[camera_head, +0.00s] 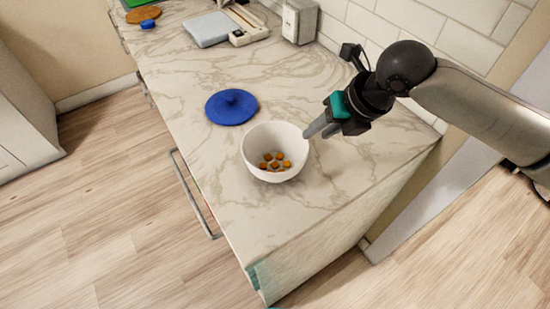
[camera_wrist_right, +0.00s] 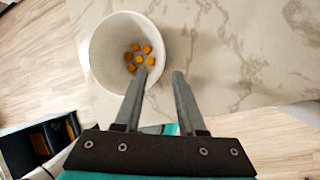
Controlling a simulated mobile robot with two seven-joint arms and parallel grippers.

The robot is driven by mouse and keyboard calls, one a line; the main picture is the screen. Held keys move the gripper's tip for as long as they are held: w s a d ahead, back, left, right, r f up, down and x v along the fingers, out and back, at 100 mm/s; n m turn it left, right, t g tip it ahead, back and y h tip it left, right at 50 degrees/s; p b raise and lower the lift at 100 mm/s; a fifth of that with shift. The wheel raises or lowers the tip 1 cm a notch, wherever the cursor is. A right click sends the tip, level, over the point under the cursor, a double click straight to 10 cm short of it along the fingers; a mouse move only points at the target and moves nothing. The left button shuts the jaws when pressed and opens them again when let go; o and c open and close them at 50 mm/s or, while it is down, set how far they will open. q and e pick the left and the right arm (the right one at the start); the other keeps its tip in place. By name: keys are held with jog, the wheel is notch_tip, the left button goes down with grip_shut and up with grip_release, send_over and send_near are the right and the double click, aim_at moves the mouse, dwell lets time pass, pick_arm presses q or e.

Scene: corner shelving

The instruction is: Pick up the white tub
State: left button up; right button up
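The white tub (camera_head: 261,142) is a round, open bowl standing upright on the marble counter, with several small orange-brown cubes (camera_head: 275,162) at its bottom. My right gripper (camera_head: 313,131) comes in from the right, close to the tub's right rim. Whether a finger touches the tub cannot be told. My left gripper is not in view.
A grey scale-like device (camera_head: 209,29) and a small white box (camera_head: 299,20) stand farther back by the tiled wall. The counter's front edge is close to the tub.

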aim_at(302, 144)
jog(key=b+x, duration=0.1)
jog(key=x, duration=0.8)
jog(key=shift+s, duration=0.1)
jog(key=shift+c, duration=0.2)
grip_shut()
dwell(1.1)
